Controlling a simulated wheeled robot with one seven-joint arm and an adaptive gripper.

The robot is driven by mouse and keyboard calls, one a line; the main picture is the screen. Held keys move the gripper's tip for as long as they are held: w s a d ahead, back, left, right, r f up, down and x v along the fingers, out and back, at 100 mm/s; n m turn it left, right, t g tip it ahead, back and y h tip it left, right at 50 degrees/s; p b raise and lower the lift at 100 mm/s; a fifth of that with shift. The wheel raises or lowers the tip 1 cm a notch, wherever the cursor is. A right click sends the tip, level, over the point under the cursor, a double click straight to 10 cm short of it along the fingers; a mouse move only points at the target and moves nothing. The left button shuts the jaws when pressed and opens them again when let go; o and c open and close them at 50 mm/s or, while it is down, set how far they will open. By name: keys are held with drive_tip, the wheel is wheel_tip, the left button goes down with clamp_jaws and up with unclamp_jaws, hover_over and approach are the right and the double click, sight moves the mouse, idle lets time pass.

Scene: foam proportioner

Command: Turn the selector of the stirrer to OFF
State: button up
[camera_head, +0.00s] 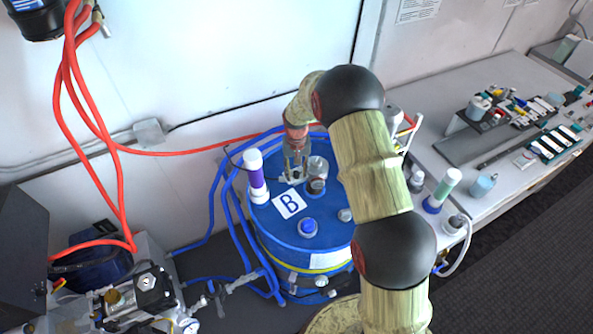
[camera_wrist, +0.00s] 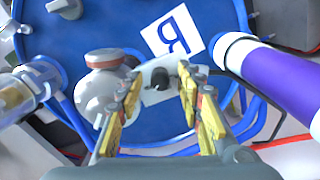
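The stirrer (camera_head: 317,172) stands on top of the blue drum (camera_head: 270,222). Its rounded grey body with a reddish cap also shows in the wrist view (camera_wrist: 103,88). Beside it is a light plate (camera_wrist: 146,76) with a small black selector knob (camera_wrist: 160,77). My gripper (camera_head: 295,168) points down over this plate. In the wrist view my gripper (camera_wrist: 162,88) is open, with yellow-padded fingers on either side of the knob. I cannot tell whether a finger touches it. The knob's markings are not readable, and in the head view my gripper largely covers it.
A white and purple cylinder (camera_head: 256,176) stands close left of my gripper; it also shows in the wrist view (camera_wrist: 275,78). Blue hoses (camera_head: 217,200) run beside the drum. A cluttered bench (camera_head: 475,190) is at right.

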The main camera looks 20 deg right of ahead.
clamp_jaws()
idle(0.5)
